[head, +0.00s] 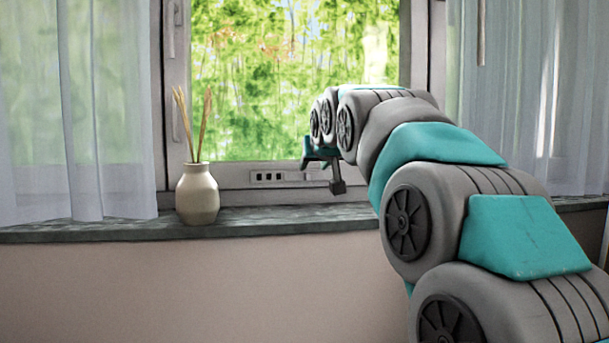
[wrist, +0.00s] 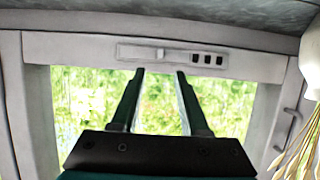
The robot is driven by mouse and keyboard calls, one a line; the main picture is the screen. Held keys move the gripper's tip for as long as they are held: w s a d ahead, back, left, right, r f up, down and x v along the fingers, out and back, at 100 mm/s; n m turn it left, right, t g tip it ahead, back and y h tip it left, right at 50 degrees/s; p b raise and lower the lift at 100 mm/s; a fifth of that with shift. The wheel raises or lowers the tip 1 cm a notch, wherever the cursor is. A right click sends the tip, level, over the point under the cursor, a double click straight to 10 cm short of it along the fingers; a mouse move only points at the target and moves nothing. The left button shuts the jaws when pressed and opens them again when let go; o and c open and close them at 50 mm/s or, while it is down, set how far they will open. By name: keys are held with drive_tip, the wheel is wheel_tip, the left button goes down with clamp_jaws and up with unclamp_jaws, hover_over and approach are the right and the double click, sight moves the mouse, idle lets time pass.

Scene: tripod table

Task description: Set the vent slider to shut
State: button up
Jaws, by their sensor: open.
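The vent strip (head: 268,177) runs along the window's bottom frame, with several small dark open slots at its left part in the head view. The wrist view shows the scene upside down, with the vent (wrist: 180,55) near the top. There the slots show at its right, and a pale slider (wrist: 145,52) covers the part left of them. A small knob (wrist: 160,54) shows at the slider's slot side. My gripper (head: 323,172) is open and empty in front of the vent's right end. In the wrist view its two fingers (wrist: 160,72) lie apart, pointing towards the knob; contact cannot be told.
A cream vase (head: 197,195) with dry stalks stands on the stone sill (head: 270,217), left of the vent. It shows at the right edge of the wrist view (wrist: 311,62). Sheer curtains (head: 85,110) hang at both sides. The sill between vase and gripper is clear.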

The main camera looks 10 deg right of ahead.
sight(308, 174)
drive_tip(key=x, duration=0.7)
drive_tip(key=shift+f, duration=0.1)
clamp_jaws()
idle(1.3)
